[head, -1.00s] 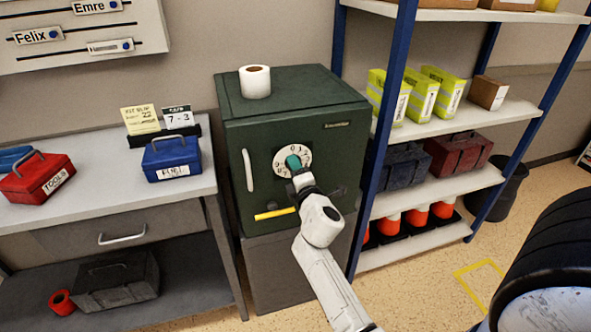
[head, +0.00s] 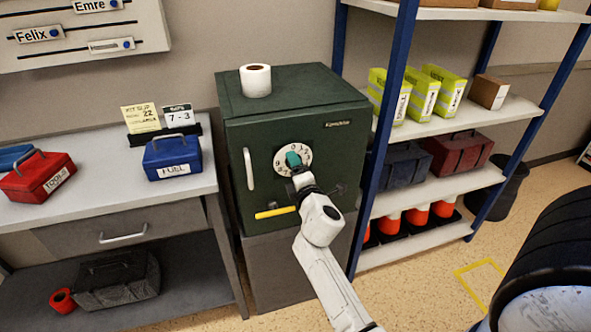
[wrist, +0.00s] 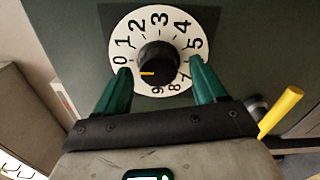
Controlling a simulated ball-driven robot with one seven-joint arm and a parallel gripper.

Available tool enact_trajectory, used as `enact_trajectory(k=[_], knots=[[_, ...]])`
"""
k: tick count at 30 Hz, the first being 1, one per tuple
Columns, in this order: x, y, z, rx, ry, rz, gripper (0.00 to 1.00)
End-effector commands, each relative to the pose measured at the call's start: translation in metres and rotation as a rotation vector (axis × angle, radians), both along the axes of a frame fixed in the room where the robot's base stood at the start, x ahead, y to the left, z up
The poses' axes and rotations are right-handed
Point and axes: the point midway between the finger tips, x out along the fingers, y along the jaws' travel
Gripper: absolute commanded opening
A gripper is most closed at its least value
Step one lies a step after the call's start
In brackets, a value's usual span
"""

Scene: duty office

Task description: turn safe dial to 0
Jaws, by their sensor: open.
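The dark green safe (head: 300,110) stands against the wall, with its white numbered dial (head: 306,150) on the front. In the wrist view the dial (wrist: 133,82) shows 0 at the left, 3 at the top and 5 at the right; some lower-right digits are covered. Its black knob (wrist: 158,60) has an orange mark (wrist: 147,73) pointing left, a little below the 0. My gripper (wrist: 158,72) is open, its teal fingers in front of the dial, left and right of the knob, with visible gaps to it. In the head view my gripper (head: 294,160) hides part of the dial.
A white bar handle (head: 248,169) is left of the dial. A yellow lever (head: 275,213) lies below it, also at the right in the wrist view (wrist: 280,112). A paper roll (head: 256,81) stands on the safe. A desk (head: 110,215) is left; blue-posted shelving (head: 380,150) is close right.

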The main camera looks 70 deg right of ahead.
Motion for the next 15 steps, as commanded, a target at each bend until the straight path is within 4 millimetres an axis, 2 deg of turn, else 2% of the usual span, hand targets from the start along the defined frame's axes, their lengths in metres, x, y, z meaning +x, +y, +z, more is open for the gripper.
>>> enact_trajectory(k=[8, 15], knots=[[-0.01, 0.011, -0.001, 0.0, 0.001, 0.001, 0.7], [-0.038, 0.044, -0.003, 0.0, 0.002, 0.001, 0.7]])
